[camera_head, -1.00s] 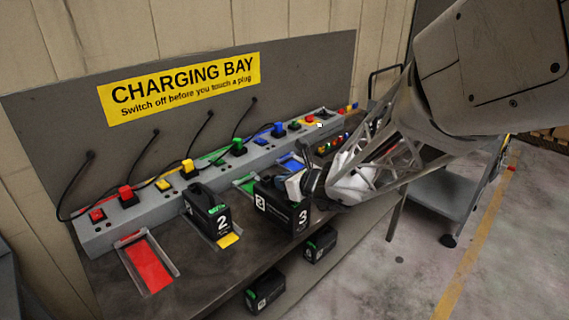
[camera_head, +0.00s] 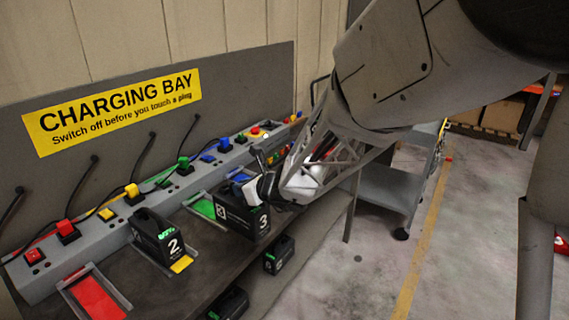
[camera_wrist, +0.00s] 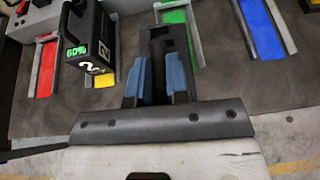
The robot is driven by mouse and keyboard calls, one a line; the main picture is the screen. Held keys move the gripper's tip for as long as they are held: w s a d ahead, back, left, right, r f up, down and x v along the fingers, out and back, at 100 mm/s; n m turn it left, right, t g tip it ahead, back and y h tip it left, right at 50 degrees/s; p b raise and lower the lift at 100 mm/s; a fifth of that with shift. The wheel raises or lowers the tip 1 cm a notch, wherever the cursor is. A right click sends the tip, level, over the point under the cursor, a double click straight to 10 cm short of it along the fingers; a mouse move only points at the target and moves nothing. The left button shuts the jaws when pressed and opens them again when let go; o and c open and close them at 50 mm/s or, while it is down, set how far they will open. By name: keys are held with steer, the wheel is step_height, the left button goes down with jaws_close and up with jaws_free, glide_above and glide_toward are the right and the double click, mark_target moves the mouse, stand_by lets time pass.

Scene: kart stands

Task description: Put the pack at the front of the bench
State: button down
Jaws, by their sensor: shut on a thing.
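My gripper (camera_head: 264,188) is shut on a black battery pack marked 3 (camera_head: 238,217), near the bench's front edge. In the wrist view, the blue finger pads of my gripper (camera_wrist: 163,80) close on the dark pack (camera_wrist: 161,45) from both sides. The pack looks upright. I cannot tell whether its base touches the bench. The bench (camera_head: 205,254) is dark, and a green-floored bay (camera_head: 203,207) shows partly behind the pack. My gripper and arm hide the pack's far right side.
Pack 2 (camera_head: 157,238) stands left on a yellow-marked bay; its display reads 60% in the wrist view (camera_wrist: 86,45). A red bay (camera_head: 95,297) is empty. Sockets, switches and cables line the grey strip (camera_head: 122,222). More packs (camera_head: 279,254) sit below. A grey cart (camera_head: 385,192) stands right.

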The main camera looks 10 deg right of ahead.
steer(key=w+d+m+t+h, duration=0.1)
steer(key=w+d+m+h, duration=0.1)
steer(key=w+d, duration=0.7)
steer(key=w+d+m+t+h, duration=0.1)
steer(key=w+d, duration=0.8)
steer(key=d, duration=0.9)
steer(key=shift+d+r+m+t+h, duration=0.15)
steer(key=shift+d+m+t+h, duration=0.25)
steer(key=shift+m+h, duration=0.15)
steer(key=shift+w, duration=0.3)
steer(key=w+d+f, duration=0.1)
steer(key=w+d, duration=0.1)
steer(key=w, duration=1.3)
steer(key=shift+w+f, duration=0.2)
steer(key=shift+w, duration=0.05)
steer(key=shift+f, duration=0.1)
steer(key=shift+d+f, duration=0.1)
steer(key=shift+f, duration=1.65)
